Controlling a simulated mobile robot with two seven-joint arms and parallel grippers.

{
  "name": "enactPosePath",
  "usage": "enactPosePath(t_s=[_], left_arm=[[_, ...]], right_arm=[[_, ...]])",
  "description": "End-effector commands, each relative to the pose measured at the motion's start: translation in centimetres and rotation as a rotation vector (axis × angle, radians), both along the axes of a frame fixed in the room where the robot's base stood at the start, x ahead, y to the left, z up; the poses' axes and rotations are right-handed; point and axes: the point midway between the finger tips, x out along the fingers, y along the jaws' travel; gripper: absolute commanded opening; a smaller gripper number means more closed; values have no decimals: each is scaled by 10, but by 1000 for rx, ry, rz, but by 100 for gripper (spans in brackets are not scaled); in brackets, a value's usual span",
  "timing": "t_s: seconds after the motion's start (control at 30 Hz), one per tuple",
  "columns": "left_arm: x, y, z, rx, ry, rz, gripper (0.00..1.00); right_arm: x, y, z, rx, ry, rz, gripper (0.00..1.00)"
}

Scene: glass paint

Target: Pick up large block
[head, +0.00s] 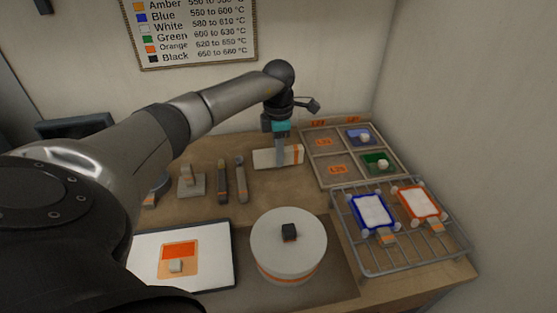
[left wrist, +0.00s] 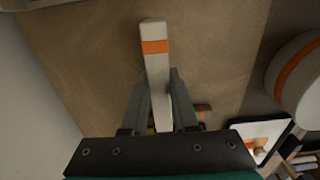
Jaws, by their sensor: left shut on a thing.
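The large block (head: 265,159) is a long white bar with an orange band near one end. It lies at the back of the table in the head view. My left gripper (head: 281,158) comes down on it from above. In the left wrist view the block (left wrist: 156,62) stands out between the two fingers, and the left gripper (left wrist: 160,95) is shut on it. I cannot tell whether the block is still touching the table. My right gripper is not in view.
A sorting tray (head: 313,176) with glass pieces stands right of the block. A wire rack (head: 372,268) holds a blue-framed and an orange-framed panel. A round white turntable (head: 270,240) and a white board (head: 218,275) are in front. Several tools (head: 221,180) lie to the left.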

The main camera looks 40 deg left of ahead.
Motion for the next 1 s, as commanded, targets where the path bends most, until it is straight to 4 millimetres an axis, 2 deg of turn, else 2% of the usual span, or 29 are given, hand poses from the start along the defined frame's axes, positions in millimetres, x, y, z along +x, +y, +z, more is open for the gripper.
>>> enactPosePath(t_s=[0.3,0.5,0.7,1.0], left_arm=[[2,0,94,0,-9,0,0],[1,0,140,-1,-6,1,0],[0,0,164,0,-1,1,0],[0,0,181,-1,0,1,0]], right_arm=[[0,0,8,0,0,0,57],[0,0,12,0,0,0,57],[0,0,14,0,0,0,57],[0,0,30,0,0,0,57]])
